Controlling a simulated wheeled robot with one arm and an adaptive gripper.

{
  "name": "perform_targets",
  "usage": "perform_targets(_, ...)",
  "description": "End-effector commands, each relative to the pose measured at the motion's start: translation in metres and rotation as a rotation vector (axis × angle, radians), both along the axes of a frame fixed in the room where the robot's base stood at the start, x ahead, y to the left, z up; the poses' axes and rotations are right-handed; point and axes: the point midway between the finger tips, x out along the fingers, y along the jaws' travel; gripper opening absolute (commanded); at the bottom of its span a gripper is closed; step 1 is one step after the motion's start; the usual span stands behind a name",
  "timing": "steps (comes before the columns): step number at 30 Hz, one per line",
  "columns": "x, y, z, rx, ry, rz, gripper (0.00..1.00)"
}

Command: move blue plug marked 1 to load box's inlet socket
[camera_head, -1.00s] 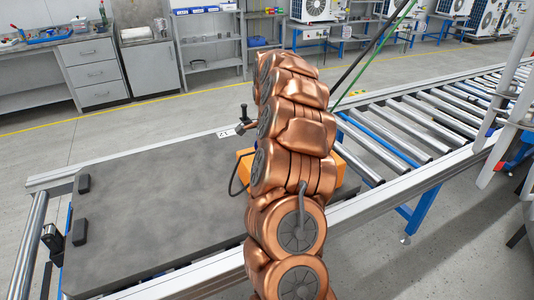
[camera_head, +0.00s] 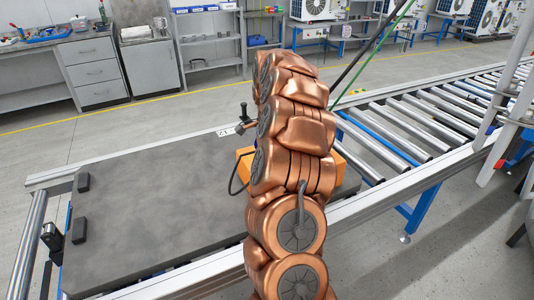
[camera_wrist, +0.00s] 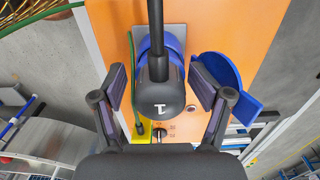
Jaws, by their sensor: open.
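The blue plug marked 1 (camera_wrist: 162,100) shows in the wrist view with a dark body, a white "1" and a black cable running up. Its blue collar (camera_wrist: 148,44) is against a grey plate on the orange box (camera_wrist: 204,28) and appears seated in a socket there, though the mating depth is hidden. A blue hinged lid (camera_wrist: 226,82) stands open to its right. My gripper (camera_wrist: 160,92) is open, with one finger on each side of the plug and gaps to both. In the head view, my arm hides the plug and most of the orange box (camera_head: 244,162).
A green cable (camera_wrist: 131,60) runs left of the plug to a yellow part (camera_wrist: 143,136). In the head view, the orange box stands on a grey slab (camera_head: 150,210) over a roller conveyor (camera_head: 400,125). The slab's left part is mostly bare, with black blocks near its edge.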

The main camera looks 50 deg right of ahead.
Motion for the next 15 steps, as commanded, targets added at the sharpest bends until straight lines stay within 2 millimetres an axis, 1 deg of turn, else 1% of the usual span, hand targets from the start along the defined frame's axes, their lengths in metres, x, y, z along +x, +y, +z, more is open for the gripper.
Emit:
perform_targets(5,0.001,-0.001,0.014,-0.002,-0.002,0.000,0.75)
perform_targets(15,0.002,0.000,0.070,-0.003,-0.001,0.001,0.75)
